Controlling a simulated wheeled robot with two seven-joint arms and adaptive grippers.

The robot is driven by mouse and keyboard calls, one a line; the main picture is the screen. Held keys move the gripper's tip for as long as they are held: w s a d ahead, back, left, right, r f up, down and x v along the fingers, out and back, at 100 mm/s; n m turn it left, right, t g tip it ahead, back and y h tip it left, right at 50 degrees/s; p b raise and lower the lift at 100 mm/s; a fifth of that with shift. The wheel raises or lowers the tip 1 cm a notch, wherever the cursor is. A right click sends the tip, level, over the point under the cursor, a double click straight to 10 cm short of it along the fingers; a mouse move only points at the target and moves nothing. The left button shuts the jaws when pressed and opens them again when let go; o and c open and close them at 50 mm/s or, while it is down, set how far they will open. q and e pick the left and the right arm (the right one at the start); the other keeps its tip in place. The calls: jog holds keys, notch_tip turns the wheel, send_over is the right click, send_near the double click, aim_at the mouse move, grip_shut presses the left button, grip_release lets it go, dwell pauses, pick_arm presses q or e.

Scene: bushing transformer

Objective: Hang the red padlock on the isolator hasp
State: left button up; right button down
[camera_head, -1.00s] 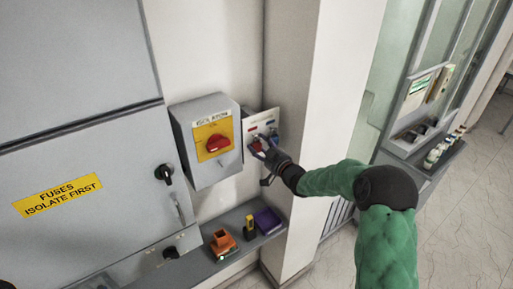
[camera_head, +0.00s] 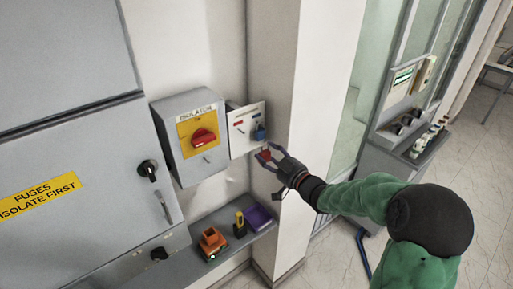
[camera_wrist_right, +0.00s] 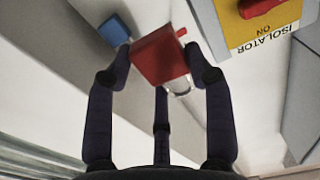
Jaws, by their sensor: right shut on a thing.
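The red padlock (camera_head: 265,155) is held in my right gripper (camera_head: 268,158), just below and in front of the small white panel (camera_head: 243,125). In the right wrist view the red padlock (camera_wrist_right: 160,56) sits between the fingers of my right gripper (camera_wrist_right: 165,62), with its metal shackle partly showing beneath it. The grey isolator box (camera_head: 166,131) has a red rotary handle (camera_head: 204,137) on a yellow plate. I cannot make out its hasp clearly. My left gripper is not in view.
A blue padlock (camera_head: 259,132) hangs on the white panel. A shelf (camera_head: 214,268) below carries an orange device (camera_head: 212,241), a yellow-and-black tool (camera_head: 240,225) and a purple box (camera_head: 258,217). A grey cabinet (camera_head: 80,140) stands left, and a wall column (camera_head: 320,90) right.

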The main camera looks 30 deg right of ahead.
aim_at(269, 154)
jog(key=s, duration=0.5)
jog(key=shift+s+d, duration=0.25)
jog(key=shift+s+r, duration=0.1)
jog(key=shift+r, duration=0.25)
jog(key=shift+r, duration=0.35)
jog(key=s, duration=0.7)
jog(key=shift+d+p, duration=0.25)
jog(key=shift+p, duration=0.05)
dwell(0.6)
jog(key=shift+w, duration=0.1)
dwell(1.1)
